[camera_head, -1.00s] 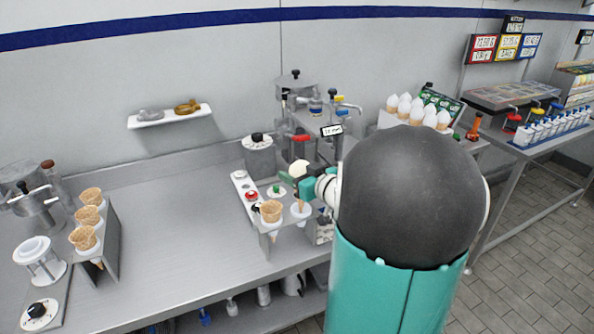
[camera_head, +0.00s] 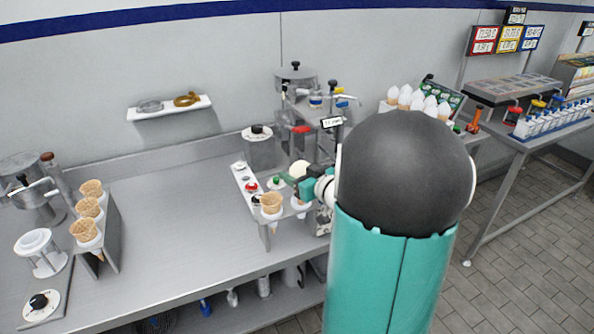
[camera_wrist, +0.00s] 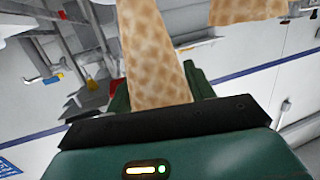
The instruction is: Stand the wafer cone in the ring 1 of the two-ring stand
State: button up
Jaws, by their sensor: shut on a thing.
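The wafer cone (camera_wrist: 158,60) stands between the dark green fingers of my gripper (camera_wrist: 160,88) in the wrist view, and the gripper is shut on it. In the head view my teal gripper (camera_head: 306,187) is at the right side of the two-ring stand (camera_head: 262,222). The held cone (camera_head: 299,203) shows small there, point down, at the stand's right ring. I cannot tell whether it is seated in that ring. Another wafer cone (camera_head: 271,202) stands upright in the left ring; a cone also shows at the wrist view's top right (camera_wrist: 245,8).
A rack (camera_head: 112,235) with several cones stands at the left of the steel counter. A button panel (camera_head: 240,178) and dispensers (camera_head: 300,100) are behind the stand. White-topped cones (camera_head: 417,100) stand farther right. The counter between rack and stand is clear.

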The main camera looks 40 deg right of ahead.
jog(key=shift+f, duration=2.6)
jog(key=o, duration=0.8)
